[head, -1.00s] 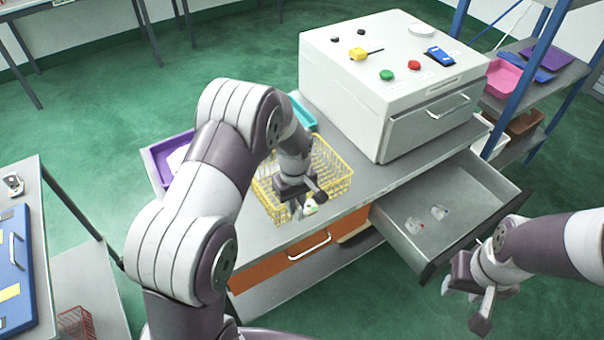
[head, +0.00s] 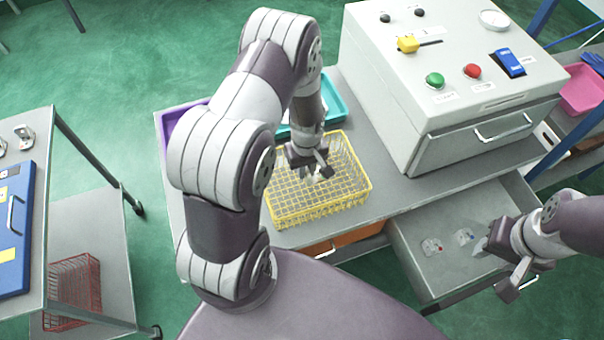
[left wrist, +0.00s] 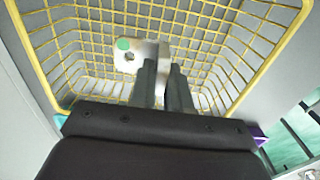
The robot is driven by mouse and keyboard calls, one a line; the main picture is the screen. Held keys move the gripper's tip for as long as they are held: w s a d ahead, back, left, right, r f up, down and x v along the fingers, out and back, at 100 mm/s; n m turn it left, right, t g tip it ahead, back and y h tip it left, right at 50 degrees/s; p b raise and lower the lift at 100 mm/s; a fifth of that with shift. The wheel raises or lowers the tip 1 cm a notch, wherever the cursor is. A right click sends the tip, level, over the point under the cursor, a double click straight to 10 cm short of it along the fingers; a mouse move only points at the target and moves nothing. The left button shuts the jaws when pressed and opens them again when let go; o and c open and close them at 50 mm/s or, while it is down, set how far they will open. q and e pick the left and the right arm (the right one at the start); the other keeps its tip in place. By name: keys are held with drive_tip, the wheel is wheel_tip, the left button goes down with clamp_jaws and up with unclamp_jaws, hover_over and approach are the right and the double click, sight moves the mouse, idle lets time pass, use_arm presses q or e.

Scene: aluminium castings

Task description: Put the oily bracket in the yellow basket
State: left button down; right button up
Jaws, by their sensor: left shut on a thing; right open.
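The yellow wire basket (head: 355,204) stands on the grey bench. My left gripper (head: 314,172) points down into it. In the left wrist view the left gripper (left wrist: 167,68) is shut on a pale metal bracket (left wrist: 134,54) with a hole and a green round mark. The bracket is over the basket floor, inside the rim (left wrist: 48,90) as seen from above; I cannot tell whether it touches the mesh. In the head view the bracket is small and partly hidden by the fingers. My right gripper (head: 498,268) is open beside the pulled-out drawer.
The open grey drawer (head: 415,275) holds small parts with coloured marks (head: 432,246). A white machine (head: 430,85) stands right of the basket. A teal tray (head: 335,98) and a purple tray (head: 180,120) are behind. A left table holds a blue case (head: 14,235).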

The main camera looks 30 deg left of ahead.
use_arm(q)
drive_tip(key=f, duration=0.3)
drive_tip(key=a+f+p, duration=0.1)
drive_tip(key=f, duration=0.1)
drive_tip(key=shift+s+f, duration=0.25)
drive_tip(key=shift+s, duration=0.15)
drive_tip(key=shift+w+f, duration=0.1)
drive_tip(key=c, duration=1.1)
unclamp_jaws()
